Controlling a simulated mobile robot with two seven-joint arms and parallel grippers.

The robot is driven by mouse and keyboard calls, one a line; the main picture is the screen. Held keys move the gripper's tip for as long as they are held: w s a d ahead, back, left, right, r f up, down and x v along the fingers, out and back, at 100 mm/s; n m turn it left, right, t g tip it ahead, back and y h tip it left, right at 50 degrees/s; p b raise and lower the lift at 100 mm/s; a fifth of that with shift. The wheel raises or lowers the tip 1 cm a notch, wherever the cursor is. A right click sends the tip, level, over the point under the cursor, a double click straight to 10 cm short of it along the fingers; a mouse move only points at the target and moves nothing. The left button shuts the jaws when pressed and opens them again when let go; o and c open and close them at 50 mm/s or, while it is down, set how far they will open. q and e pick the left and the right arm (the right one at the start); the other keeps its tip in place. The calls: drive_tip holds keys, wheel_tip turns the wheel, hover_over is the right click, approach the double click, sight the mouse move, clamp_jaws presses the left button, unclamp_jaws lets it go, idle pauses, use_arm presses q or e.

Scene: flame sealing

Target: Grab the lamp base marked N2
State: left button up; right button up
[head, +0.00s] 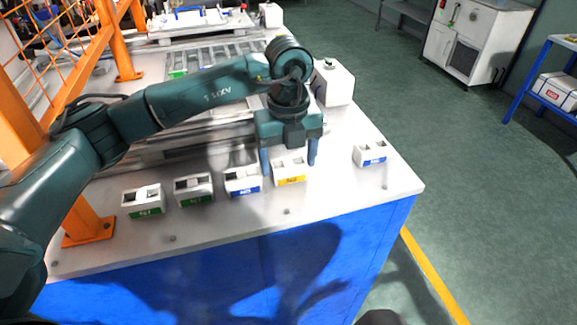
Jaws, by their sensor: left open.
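A white lamp base with a yellow label (291,180) stands in the row near the front of the white table; its marking is small and seems to read N2. My left gripper (289,167) points down over this base. Its two blue fingers are apart, one at the left side and one at the right side of the base. I cannot tell whether they touch it. Part of the base's top is hidden behind the gripper. My right gripper is not in view.
A blue-labelled base (243,181) stands close to the left, then two green-labelled bases (143,201). Another blue-labelled base (371,154) stands apart at the right. A white box (334,83) stands behind the gripper. The table front (230,228) is clear; an orange fence (92,226) stands left.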

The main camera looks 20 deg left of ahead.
use_arm(q)
drive_tip(key=shift+f, duration=0.65)
drive_tip(key=shift+c, duration=0.4)
drive_tip(key=c, duration=0.7)
